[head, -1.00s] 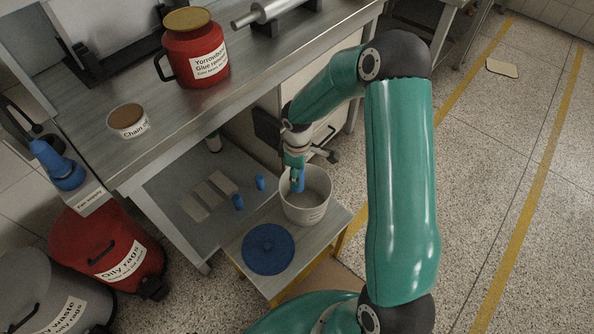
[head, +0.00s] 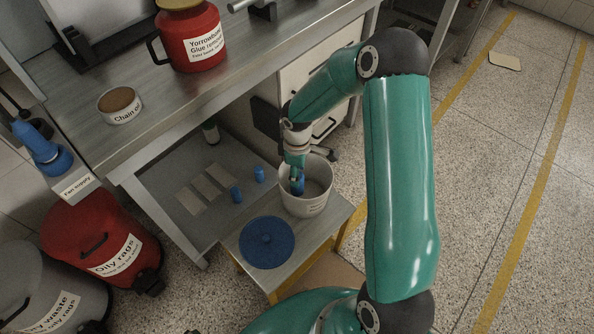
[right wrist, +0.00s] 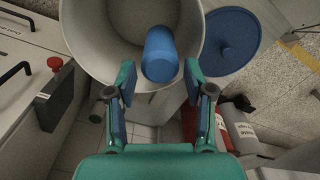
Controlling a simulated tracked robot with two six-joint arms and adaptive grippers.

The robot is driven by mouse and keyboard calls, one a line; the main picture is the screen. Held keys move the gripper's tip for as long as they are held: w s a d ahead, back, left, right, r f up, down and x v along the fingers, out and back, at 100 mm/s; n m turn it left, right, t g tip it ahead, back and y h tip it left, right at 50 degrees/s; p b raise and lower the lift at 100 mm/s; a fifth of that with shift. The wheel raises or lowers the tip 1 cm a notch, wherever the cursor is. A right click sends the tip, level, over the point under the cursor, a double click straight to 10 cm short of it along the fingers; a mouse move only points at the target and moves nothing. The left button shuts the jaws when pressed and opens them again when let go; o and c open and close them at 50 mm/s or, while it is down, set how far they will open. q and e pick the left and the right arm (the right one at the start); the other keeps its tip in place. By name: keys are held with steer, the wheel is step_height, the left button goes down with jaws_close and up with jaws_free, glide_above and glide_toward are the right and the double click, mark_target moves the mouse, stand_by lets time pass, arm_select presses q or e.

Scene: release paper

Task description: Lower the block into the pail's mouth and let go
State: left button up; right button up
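The white pail (head: 308,207) stands on a small low table, mouth up. It fills the top of the right wrist view (right wrist: 88,40). The blue cylindrical block (right wrist: 161,56) shows within the pail's mouth, close to the near rim. In the head view the block (head: 297,186) is partly covered by the gripper. My right gripper (right wrist: 160,78) reaches down into the pail's mouth. Its fingers are apart, one on each side of the block's near end, with a narrow gap on both sides. I cannot tell whether the block touches the pail's floor. My left gripper is out of view.
A blue round lid (head: 266,243) lies on the low table (head: 232,238), left of the pail. The bench (head: 170,110) carries a red can (head: 190,40). Red and grey bins stand at left.

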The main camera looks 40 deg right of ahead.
steer(key=shift+o, duration=1)
steer(key=shift+r, duration=0.1)
step_height(320, 180, up, 12)
